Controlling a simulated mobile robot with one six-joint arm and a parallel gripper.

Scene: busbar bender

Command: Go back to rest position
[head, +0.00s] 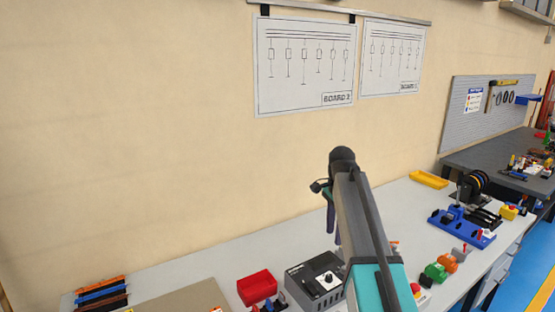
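My arm (362,220) rises from the bottom of the head view over the bench, with a teal section low down and a black joint at its top. Dark parts of my arm's far end (331,205) show just left of the grey link, in front of the wall. The link covers most of this end. I cannot make out the fingertips, or whether anything is held.
The grey bench (235,258) runs along the wall. On it are a red bin (257,287), a control box (318,281), a blue fixture (461,228) and a yellow tray (429,179). Wall drawings (304,65) hang above. A dark workbench (480,160) stands at right.

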